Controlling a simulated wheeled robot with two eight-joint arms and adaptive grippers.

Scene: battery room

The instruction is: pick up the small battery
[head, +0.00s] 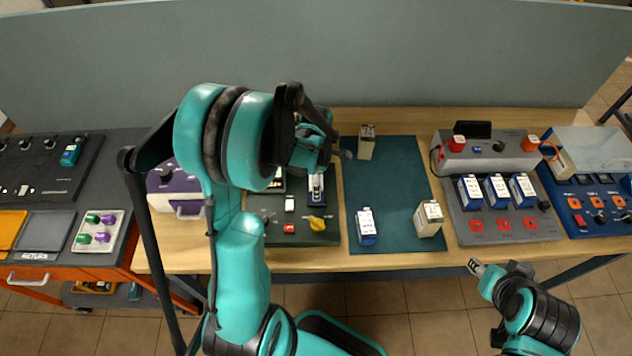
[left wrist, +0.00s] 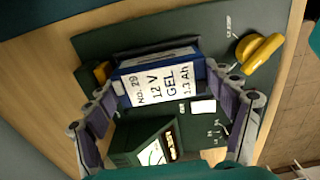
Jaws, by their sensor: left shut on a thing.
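The small battery (left wrist: 158,82) is blue with a white label reading 12 V GEL 1.3 Ah. It is at the dark green tester panel (head: 325,238), beside a yellow knob (left wrist: 262,52). In the head view, the battery (head: 316,188) shows just below my left gripper (head: 328,158). In the left wrist view, the fingers of my left gripper (left wrist: 165,100) are on either side of the battery and shut on it. I cannot tell whether its underside touches the panel. My right gripper (head: 476,267) is in front of the table, away from everything; its jaw opening is unclear.
A green mat (head: 388,190) holds a blue-and-white battery (head: 366,226) and two beige ones (head: 430,218). A grey charger (head: 490,150) with several blue batteries stands to the right. A green meter box (left wrist: 150,142) is close to my left fingers. A purple device (head: 175,188) is left.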

